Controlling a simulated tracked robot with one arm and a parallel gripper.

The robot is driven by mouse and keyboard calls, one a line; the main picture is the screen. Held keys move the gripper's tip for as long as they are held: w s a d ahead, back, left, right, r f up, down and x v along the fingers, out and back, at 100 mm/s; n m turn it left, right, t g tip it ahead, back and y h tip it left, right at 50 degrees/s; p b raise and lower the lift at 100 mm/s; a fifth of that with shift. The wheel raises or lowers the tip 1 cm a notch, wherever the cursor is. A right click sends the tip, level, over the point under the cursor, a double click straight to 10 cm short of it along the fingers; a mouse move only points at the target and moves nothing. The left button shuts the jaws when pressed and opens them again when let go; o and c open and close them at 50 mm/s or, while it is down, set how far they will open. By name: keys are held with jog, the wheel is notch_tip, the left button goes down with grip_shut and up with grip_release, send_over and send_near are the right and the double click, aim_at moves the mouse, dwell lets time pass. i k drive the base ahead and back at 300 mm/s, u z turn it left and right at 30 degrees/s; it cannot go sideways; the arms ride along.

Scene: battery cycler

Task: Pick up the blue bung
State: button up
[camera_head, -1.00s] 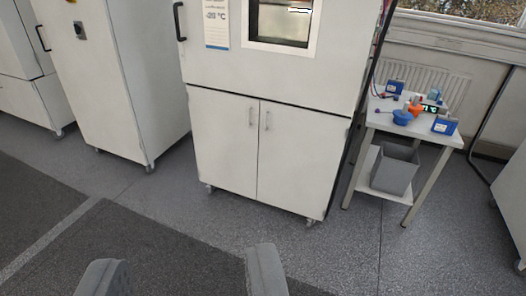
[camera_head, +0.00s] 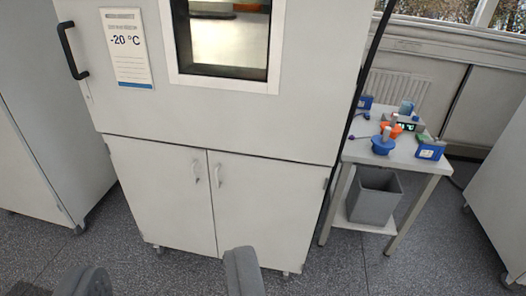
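The blue bung (camera_head: 382,146) stands on a small white table (camera_head: 408,158) at the right, near its front left corner. It looks like a round blue plug with a grey top. An orange bung (camera_head: 395,130) is close behind it. My gripper (camera_head: 165,275) is at the bottom left of the view, with its two grey fingers wide apart and nothing between them. It is well away from the table, in front of the white cabinet.
A white chamber (camera_head: 215,120) marked -20 °C stands directly ahead, its side close to the table. Blue boxes (camera_head: 430,150) and a small display (camera_head: 405,125) share the tabletop. A grey bin (camera_head: 374,197) sits on the lower shelf. Grey floor (camera_head: 350,265) is free before the table.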

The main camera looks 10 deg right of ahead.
aim_at(382, 145)
jog(key=z, duration=0.3)
jog(key=i, duration=1.3)
jog(key=z, duration=0.8)
jog(key=i, duration=1.5)
jog(key=z, duration=0.4)
